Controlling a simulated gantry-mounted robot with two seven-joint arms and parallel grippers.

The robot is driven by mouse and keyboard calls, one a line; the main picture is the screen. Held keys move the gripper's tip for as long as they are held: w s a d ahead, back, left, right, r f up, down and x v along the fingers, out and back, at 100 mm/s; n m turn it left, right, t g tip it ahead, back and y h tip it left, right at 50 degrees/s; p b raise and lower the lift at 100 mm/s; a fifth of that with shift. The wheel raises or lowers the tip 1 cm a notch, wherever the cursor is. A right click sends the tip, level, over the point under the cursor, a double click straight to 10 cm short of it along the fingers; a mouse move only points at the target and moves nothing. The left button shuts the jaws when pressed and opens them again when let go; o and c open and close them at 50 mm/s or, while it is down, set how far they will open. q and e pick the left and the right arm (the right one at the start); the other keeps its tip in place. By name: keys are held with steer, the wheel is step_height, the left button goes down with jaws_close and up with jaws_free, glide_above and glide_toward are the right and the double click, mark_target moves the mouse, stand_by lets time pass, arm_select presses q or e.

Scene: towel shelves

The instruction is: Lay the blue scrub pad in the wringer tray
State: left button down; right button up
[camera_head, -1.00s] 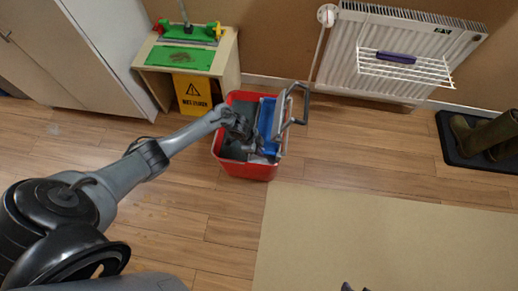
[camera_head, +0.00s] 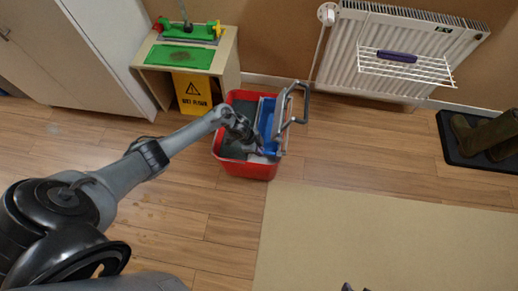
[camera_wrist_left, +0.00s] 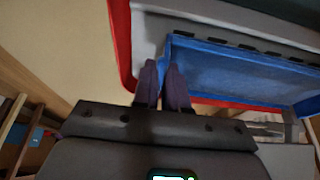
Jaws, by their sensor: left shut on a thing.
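My left gripper (camera_head: 258,148) reaches into the red bucket (camera_head: 228,166), at the near end of the blue wringer tray (camera_head: 267,115). In the left wrist view its two purple fingertips (camera_wrist_left: 161,85) are close together, beside the left corner of the blue tray (camera_wrist_left: 240,75). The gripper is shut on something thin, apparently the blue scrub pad. I cannot tell the pad's edge from the blue of the tray, and the fingers hide part of it. Only the tip of my right gripper (camera_head: 354,287) shows at the bottom edge of the head view.
A grey handle (camera_head: 304,101) rises at the bucket's right side. A wooden stand with a green top (camera_head: 188,57) and a yellow sign (camera_head: 192,93) is behind left. A purple item (camera_head: 397,57) lies on the white rack (camera_head: 420,70). Boots (camera_head: 485,135) stand at right.

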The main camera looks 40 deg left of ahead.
arm_select(q)
steer(key=shift+s+d+f, duration=0.1)
steer(key=shift+f, duration=0.3)
steer(key=c, duration=1.1)
jaws_free()
steer(key=shift+s+d, duration=0.1)
steer(key=shift+s, duration=0.05)
steer(key=shift+r, duration=0.1)
